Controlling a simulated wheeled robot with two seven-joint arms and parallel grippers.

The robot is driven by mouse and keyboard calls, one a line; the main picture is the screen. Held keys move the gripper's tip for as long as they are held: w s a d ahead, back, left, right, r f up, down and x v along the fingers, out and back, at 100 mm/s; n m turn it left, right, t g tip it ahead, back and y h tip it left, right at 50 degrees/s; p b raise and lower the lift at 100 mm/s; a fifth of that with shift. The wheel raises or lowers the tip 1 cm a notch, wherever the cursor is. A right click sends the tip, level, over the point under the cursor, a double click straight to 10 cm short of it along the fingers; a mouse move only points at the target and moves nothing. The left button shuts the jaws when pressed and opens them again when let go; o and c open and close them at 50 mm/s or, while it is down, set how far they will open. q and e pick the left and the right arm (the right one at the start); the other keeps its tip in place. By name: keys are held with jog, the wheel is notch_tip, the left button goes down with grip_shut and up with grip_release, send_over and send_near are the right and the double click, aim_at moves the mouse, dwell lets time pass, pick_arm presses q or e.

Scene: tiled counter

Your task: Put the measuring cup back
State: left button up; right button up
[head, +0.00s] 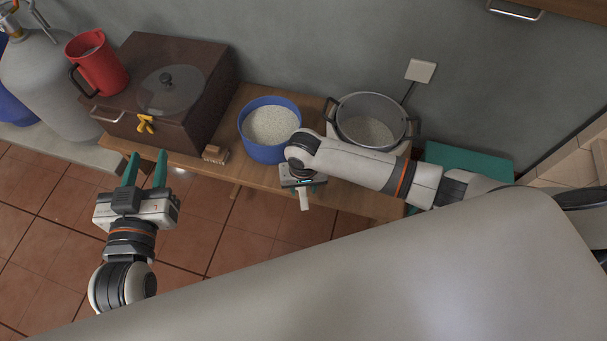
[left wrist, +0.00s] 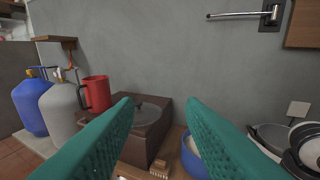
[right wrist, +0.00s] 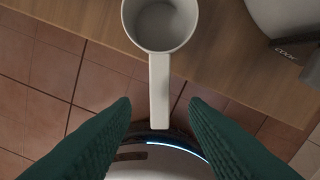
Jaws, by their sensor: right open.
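The measuring cup (right wrist: 160,22) is a pale, empty cup with a long straight handle. It is at the front edge of the wooden bench (right wrist: 240,75), its handle pointing toward me past the edge. In the head view only its handle (head: 304,200) shows clearly; my right arm hides the rest. My right gripper (right wrist: 160,105) is open, one finger on each side of the handle with gaps between. My left gripper (head: 147,158) is open and empty, in front of the bench's left part. Its spread fingers show in the left wrist view (left wrist: 160,102).
A blue bowl (head: 249,143) of white grains and a pot (head: 343,112) on a white appliance stand on the bench. A brown box (head: 205,95) carries a red jug (head: 97,65). A small brush (head: 215,154) lies beside the box. Gas cylinders (head: 48,80) stand left.

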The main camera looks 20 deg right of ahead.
jog(key=s+a+r+n+t+y+p, duration=0.25)
jog(key=a+r+t+y, duration=0.2)
jog(key=a+r, duration=0.45)
pick_arm(q)
jog(key=s+a+f+g+y, duration=0.1)
jog(key=s+a+f+g, duration=0.1)
jog(key=f+g, duration=0.3)
jog(key=shift+s+f+y+b, duration=0.3)
jog(key=shift+s+f+b, duration=0.15)
jog(key=shift+s+f, duration=0.4)
pick_arm(e)
jog(key=s+d+r+n+t+h, duration=0.2)
jog(key=d+r+t, duration=0.4)
jog(key=d+r, duration=0.7)
jog(key=shift+s+d+r+t, duration=0.15)
jog(key=shift+s+r+t, duration=0.1)
jog(key=shift+s+t, duration=0.1)
pick_arm(q)
jog(key=shift+w, duration=0.1)
pick_arm(e)
jog(key=shift+f, duration=0.1)
